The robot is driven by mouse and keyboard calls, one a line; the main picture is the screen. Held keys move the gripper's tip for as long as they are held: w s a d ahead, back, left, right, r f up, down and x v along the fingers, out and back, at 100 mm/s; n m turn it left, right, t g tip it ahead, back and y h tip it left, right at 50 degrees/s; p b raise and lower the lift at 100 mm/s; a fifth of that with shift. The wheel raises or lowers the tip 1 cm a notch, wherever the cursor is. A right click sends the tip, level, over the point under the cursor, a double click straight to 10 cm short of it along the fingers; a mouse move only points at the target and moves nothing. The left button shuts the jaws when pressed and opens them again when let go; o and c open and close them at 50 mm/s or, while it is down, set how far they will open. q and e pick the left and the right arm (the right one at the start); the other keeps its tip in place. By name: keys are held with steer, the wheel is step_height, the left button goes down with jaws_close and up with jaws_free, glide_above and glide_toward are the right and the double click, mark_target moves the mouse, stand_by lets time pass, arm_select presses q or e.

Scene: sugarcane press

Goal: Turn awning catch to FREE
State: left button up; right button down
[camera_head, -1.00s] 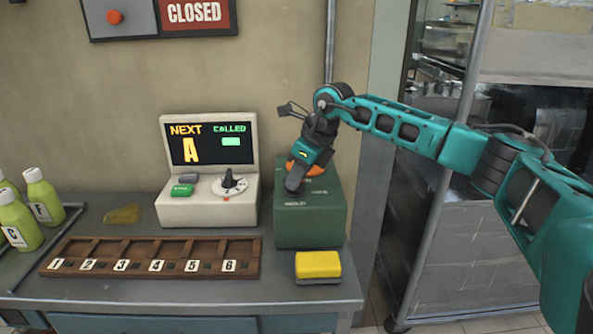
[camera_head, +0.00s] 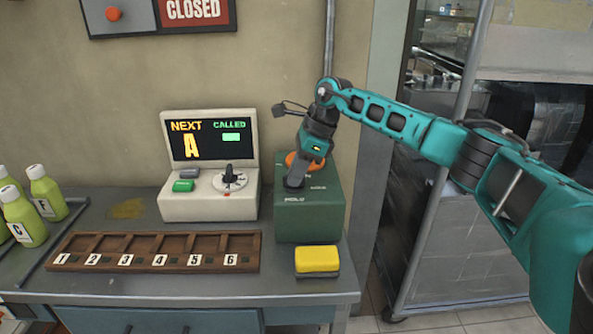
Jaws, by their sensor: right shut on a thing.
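The awning catch appears to be the green box (camera_head: 309,222) at the right of the counter, with an orange knob (camera_head: 291,159) on its top. A white label that reads like HOLD is on the box's near top edge; a second label to its right is too small to read. My right gripper (camera_head: 296,180) points down onto the box top and is shut on the orange knob. The gripper covers much of the knob, so its pointing direction is hidden. My left gripper is not in view.
A ticket machine (camera_head: 209,206) with a screen and dial stands left of the box. A yellow sponge (camera_head: 317,259) lies in front of the box. A numbered wooden rack (camera_head: 153,252) lies at the front. Green bottles (camera_head: 46,193) stand at the far left. A CLOSED sign (camera_head: 197,12) hangs above.

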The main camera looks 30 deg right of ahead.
steer(key=shift+s+f, duration=0.2)
steer(key=shift+f, duration=0.1)
steer(key=c, duration=1.1)
jaws_free()
steer(key=shift+w, duration=0.1)
steer(key=shift+c, duration=0.2)
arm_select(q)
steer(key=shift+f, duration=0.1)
arm_select(e)
steer(key=shift+r, duration=0.1)
steer(key=shift+d+r, duration=0.1)
steer(key=shift+r, duration=0.15)
arm_select(q)
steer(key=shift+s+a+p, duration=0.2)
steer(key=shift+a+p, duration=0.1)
steer(key=shift+p, duration=0.15)
arm_select(e)
steer(key=v, duration=1.2)
steer(key=shift+r, duration=0.25)
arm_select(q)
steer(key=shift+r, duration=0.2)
